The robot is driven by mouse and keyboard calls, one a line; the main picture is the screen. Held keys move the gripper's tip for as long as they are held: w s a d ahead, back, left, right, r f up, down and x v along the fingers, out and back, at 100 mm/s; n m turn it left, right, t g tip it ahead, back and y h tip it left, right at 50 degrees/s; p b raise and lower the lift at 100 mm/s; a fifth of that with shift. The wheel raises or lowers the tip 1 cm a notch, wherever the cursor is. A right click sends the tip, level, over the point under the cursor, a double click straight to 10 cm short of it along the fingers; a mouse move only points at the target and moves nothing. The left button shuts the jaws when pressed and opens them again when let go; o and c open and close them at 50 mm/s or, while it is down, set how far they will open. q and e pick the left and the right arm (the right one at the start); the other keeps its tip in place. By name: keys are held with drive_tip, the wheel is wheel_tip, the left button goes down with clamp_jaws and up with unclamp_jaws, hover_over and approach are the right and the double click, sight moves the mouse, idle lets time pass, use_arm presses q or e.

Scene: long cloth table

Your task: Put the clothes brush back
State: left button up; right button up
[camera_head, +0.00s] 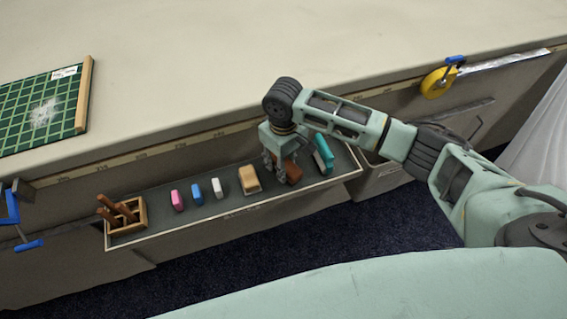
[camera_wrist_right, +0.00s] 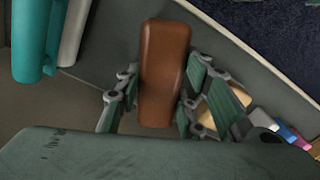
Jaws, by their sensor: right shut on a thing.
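The clothes brush (camera_wrist_right: 164,60), a smooth brown block with rounded edges, lies between the fingers of my right gripper (camera_wrist_right: 160,90) in the right wrist view. The fingers are closed on its two sides. In the head view the brush (camera_head: 293,172) shows partly behind my right gripper (camera_head: 276,165), at the right part of the long grey tray (camera_head: 220,214) on the table's front side. The brush is between a tan block (camera_head: 250,180) and a teal item (camera_head: 323,153). Whether its underside touches the tray floor is hidden. My left gripper is not in view.
The tray also holds white (camera_head: 217,188), blue (camera_head: 196,193) and pink (camera_head: 177,200) blocks and a wooden box (camera_head: 126,218) with brown handles. A green cutting mat (camera_head: 40,112) lies on the table at left. A yellow tape measure (camera_head: 437,82) is at the right edge.

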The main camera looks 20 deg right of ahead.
drive_tip(key=shift+f, duration=0.35)
drive_tip(key=o, duration=1.1)
drive_tip(key=shift+f, duration=0.15)
wheel_tip(320, 180, up, 12)
